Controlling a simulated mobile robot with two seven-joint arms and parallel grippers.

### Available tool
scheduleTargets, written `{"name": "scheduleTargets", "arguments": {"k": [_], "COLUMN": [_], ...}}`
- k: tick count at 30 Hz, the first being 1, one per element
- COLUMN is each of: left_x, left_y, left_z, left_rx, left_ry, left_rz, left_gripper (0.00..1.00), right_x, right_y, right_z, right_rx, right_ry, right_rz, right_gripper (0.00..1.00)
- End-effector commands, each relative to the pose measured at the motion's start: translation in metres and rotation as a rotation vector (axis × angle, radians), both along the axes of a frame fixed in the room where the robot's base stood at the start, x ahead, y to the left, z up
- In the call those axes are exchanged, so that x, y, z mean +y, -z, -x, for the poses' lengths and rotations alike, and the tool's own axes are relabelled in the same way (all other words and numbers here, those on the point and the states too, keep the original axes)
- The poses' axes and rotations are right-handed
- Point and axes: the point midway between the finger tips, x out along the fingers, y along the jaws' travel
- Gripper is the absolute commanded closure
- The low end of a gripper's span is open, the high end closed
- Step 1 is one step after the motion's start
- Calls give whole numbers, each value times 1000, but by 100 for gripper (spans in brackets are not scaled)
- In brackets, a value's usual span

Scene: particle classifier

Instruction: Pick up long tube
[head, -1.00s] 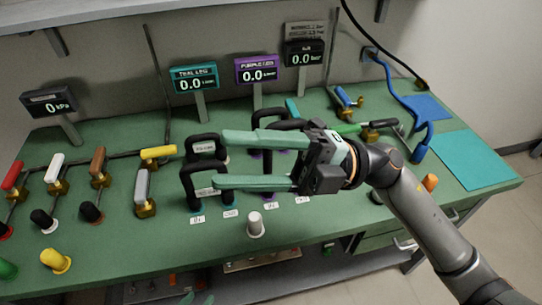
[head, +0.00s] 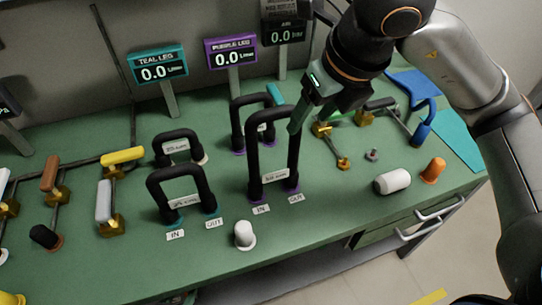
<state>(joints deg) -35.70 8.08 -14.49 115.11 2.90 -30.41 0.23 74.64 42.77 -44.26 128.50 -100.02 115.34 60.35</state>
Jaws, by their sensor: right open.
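The long tube is the tall black U-shaped tube (head: 254,158) standing upright at the front of the purple pair, with purple ends at the IN and OUT labels and a white tag low between its legs. My right gripper (head: 295,130) comes down from the upper right, its teal fingers pointing down beside the tube's upper right corner. It is open and seen nearly edge-on. I cannot tell whether a finger touches the tube. My left gripper is out of view.
A shorter black tube (head: 237,112) stands behind. Two more black tubes stand left, one in front (head: 155,185) and one behind (head: 160,145). A white cap (head: 244,235), white cylinder (head: 393,182) and orange cap (head: 433,170) are on the green bench. Brass valves stand on both sides.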

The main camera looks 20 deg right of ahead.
Motion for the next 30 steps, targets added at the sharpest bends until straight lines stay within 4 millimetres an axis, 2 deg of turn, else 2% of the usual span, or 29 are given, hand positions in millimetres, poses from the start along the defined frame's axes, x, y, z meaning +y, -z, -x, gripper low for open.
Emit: {"name": "scheduleTargets", "arguments": {"k": [1, 4, 14, 21, 30], "left_x": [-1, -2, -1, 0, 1], "left_y": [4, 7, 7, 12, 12], "left_z": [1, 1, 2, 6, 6], "left_rx": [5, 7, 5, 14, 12], "left_ry": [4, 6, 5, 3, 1], "left_rz": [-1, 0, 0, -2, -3], "left_gripper": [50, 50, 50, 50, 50], "right_x": [1, 3, 6, 9, 10], "right_y": [13, 30, 56, 90, 96], "right_z": [-3, -10, -21, -32, -35], "right_rx": [7, 7, 6, 6, 2], "right_ry": [-1, -2, -3, -2, -5], "right_rz": [-3, -2, -3, -4, -4], "right_gripper": [38, 38, 38, 38, 38]}}
